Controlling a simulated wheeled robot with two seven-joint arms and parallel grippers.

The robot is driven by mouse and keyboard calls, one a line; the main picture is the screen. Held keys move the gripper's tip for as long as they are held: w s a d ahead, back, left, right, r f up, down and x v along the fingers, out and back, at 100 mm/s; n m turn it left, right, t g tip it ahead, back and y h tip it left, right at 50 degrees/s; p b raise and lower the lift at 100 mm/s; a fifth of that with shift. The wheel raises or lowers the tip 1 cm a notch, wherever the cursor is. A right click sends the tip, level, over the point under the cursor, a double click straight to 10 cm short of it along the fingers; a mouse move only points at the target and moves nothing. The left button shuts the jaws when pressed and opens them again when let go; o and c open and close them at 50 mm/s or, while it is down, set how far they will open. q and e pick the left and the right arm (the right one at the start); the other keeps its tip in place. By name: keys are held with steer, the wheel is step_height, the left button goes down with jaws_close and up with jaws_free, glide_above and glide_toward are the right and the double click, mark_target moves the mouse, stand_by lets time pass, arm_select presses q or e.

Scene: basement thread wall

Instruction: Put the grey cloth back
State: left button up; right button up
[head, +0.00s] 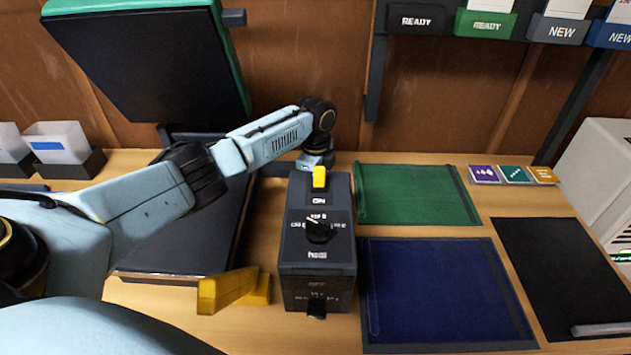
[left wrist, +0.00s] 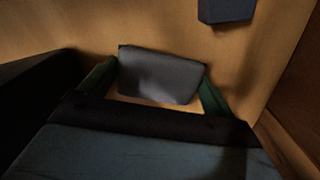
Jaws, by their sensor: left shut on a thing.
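In the left wrist view the grey cloth (left wrist: 160,75) spans the space between the two dark green fingers of my left gripper (left wrist: 157,86). The gripper is shut on it, above a wooden surface. In the head view my left arm reaches across to the back of the table, and my left gripper (head: 317,160) points down behind the black switch box (head: 318,272). Its fingertips and the cloth are hidden there by the box. My right gripper is not in view.
A green mat (head: 415,195), a blue mat (head: 445,290) and a black mat (head: 560,270) lie right of the box. A yellow block (head: 228,290) lies left of it. A large black panel (head: 150,65) leans above the arm. Labelled holders (head: 485,25) hang on the wall.

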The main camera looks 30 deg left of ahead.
arm_select(q)
steer(key=shift+f, duration=0.15)
steer(key=o, duration=0.7)
step_height(320, 180, up, 5)
steer(key=shift+r+p, duration=0.2)
steer(key=shift+p, duration=0.4)
step_height(320, 180, up, 7)
steer(key=shift+p, duration=0.55)
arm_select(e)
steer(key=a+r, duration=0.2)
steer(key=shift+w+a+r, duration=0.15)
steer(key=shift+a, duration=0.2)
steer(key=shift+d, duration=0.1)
